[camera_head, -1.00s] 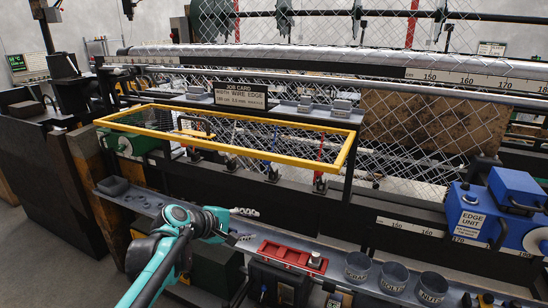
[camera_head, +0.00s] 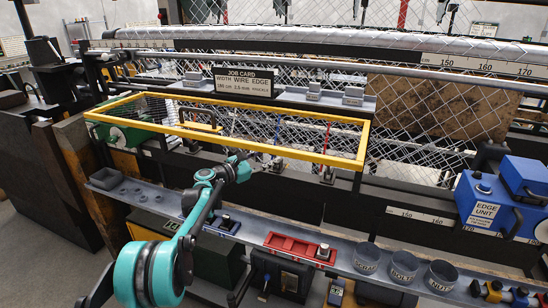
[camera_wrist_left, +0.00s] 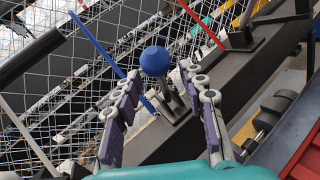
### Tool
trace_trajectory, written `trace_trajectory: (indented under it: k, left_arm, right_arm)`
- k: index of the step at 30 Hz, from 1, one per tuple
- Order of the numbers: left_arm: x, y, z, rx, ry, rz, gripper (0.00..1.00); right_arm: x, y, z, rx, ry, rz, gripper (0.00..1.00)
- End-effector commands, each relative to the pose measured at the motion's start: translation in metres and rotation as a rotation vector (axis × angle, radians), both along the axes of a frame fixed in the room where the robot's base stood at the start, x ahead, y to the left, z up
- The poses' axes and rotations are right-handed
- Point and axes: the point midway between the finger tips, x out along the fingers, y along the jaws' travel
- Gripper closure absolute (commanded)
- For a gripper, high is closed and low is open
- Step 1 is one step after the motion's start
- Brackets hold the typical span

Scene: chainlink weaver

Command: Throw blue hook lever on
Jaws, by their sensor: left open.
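The blue hook lever shows in the left wrist view as a round blue knob (camera_wrist_left: 156,61) on a short metal stem, set on a dark bracket on the black beam. A thin blue rod (camera_wrist_left: 98,45) slants up behind it. My left gripper (camera_wrist_left: 160,84) is open, with its two fingers on either side of the stem line and the knob near their tips; contact cannot be told. In the head view my left gripper (camera_head: 243,160) is just below the yellow guard frame (camera_head: 270,149) and hides part of the lever. My right gripper is not in view.
A red rod (camera_wrist_left: 200,24) and another bracket stand right of the knob. Wire mesh (camera_wrist_left: 60,100) lies behind. A shelf below holds a red tray (camera_head: 298,248) and several grey cups (camera_head: 403,267). The blue edge unit (camera_head: 485,205) is at the right.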

Motion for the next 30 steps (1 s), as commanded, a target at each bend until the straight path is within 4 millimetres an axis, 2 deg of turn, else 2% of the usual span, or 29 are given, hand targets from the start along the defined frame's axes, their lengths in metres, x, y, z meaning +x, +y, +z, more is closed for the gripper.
trace_trajectory:
  k: [6, 15, 17, 20, 30]
  left_arm:
    - [0.016, -0.018, -0.001, 0.001, -0.001, -0.001, 0.59]
    - [0.018, -0.020, 0.001, 0.002, -0.001, 0.000, 0.59]
    - [0.018, -0.020, 0.001, 0.002, -0.001, 0.000, 0.72]
    - [0.018, -0.020, 0.001, 0.002, -0.001, 0.000, 0.98]
    - [0.018, -0.020, 0.001, 0.001, -0.001, 0.000, 1.00]
  right_arm:
    - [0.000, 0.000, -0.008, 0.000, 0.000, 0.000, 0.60]
    - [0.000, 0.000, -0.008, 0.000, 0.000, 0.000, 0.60]
    - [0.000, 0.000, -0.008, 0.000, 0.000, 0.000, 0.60]
    - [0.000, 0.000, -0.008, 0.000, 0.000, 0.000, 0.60]
    - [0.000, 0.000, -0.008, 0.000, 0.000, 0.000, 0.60]
